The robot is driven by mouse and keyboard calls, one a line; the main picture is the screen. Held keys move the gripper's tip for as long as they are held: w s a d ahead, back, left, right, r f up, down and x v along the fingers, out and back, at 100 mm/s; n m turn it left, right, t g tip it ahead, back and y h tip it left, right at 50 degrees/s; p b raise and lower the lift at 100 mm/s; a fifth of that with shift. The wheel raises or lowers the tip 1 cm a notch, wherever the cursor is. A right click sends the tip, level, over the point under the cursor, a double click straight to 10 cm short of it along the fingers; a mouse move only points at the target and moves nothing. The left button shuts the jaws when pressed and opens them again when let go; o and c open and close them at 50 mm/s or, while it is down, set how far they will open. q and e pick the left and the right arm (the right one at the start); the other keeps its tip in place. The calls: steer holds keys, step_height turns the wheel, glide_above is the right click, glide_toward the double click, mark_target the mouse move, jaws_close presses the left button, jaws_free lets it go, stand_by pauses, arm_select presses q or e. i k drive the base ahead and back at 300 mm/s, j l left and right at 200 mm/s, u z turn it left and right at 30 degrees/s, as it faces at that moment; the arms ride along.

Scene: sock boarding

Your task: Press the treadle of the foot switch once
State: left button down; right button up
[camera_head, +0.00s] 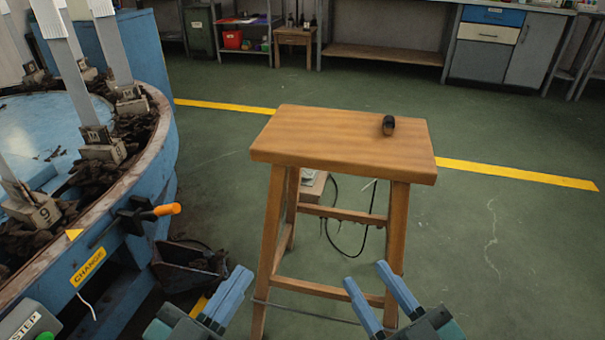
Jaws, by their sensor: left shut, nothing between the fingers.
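No foot switch or treadle can be made out for certain in the head view. A pale box (312,186) with a dark cable sits partly hidden behind the stool's leg; I cannot tell what it is. My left gripper (239,275) is shut and empty at the bottom, left of the stool's front left leg. My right gripper (364,275) has its blue fingers apart, with nothing between them, in front of the stool's right side.
A wooden stool (340,140) stands in the middle, with a small black object (388,125) on top. A round blue machine (160,140) with a "STEP" box (30,322) is at left. A dark bin (190,268) lies below its rim. Green floor is clear at right.

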mark_target(306, 173)
steer(key=z, duration=1.3)
steer(key=i+l, duration=0.1)
steer(key=l, duration=0.25)
steer(key=i+l+z, duration=0.15)
steer(key=l, duration=0.25)
steer(key=i+l, duration=0.15)
steer(key=l, duration=0.2)
steer(key=i+l+z, duration=0.1)
steer(key=l, duration=0.25)
steer(key=i+l, duration=0.3)
steer(key=i+l+u, duration=0.2)
steer(key=i, duration=0.2)
steer(key=i+l+u, duration=0.2)
steer(key=i, duration=0.25)
steer(key=i+l+u, duration=0.2)
steer(key=i, duration=0.2)
steer(key=i+j+u, duration=0.1)
steer(key=i+u, duration=0.3)
steer(key=i, duration=0.35)
steer(key=i+l+u, duration=0.15)
steer(key=i+u, duration=0.25)
steer(key=i, duration=0.3)
steer(key=i+u, duration=0.75)
steer(key=u, duration=0.15)
steer(key=i+l+u, duration=0.15)
steer(key=i+u, duration=0.3)
steer(key=i+l+u, duration=0.2)
steer(key=i+u, duration=0.2)
steer(key=i+l+u, duration=0.25)
steer(key=u, duration=0.2)
